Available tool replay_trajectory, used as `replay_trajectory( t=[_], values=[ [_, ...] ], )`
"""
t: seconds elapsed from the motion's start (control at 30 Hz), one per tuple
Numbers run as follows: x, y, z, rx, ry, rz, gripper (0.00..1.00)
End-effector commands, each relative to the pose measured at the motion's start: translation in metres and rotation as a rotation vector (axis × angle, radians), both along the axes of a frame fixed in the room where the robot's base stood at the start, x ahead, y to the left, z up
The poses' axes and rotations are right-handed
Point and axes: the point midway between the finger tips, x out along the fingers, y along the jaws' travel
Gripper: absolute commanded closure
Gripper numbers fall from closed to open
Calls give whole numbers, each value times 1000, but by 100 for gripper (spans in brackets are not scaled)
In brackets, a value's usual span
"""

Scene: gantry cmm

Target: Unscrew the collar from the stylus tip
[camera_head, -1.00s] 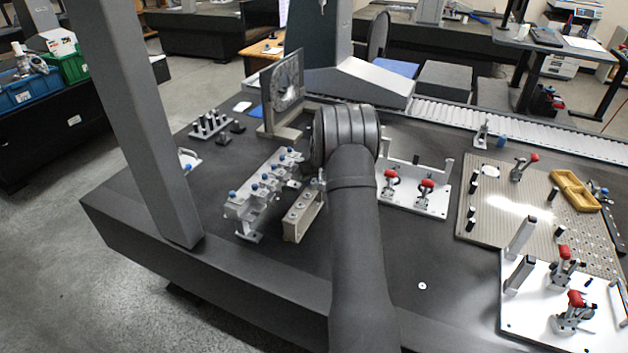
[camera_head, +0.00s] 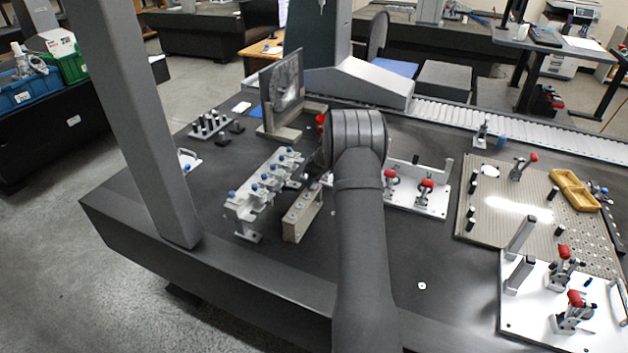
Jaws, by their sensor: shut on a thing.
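My gripper (camera_head: 311,170) shows only in part, at the left of my thick dark wrist, above the gap between the pale stylus rack and the tan block. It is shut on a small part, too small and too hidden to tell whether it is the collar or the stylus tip. The pale rack (camera_head: 240,208) carries several small parts with blue tops. The tan block (camera_head: 290,229) stands just right of it, with small round fittings on its top. I cannot single out the collar in this view.
An upright dark plate (camera_head: 280,86) on a base stands behind the rack. A white plate with red-handled clamps (camera_head: 437,206) lies right of my arm. A grey column (camera_head: 140,130) rises at the left. The dark table (camera_head: 420,262) is largely clear at front centre.

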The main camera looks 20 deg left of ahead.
Motion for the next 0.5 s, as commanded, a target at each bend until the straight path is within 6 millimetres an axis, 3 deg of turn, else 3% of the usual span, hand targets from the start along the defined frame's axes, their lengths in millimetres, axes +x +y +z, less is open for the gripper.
replay_trajectory(
  t=[0.27, 0.5],
  values=[
    [-4, 3, -3, -1, 11, 38, 92],
    [-4, 3, -3, 1, 12, 292, 92]
  ],
)
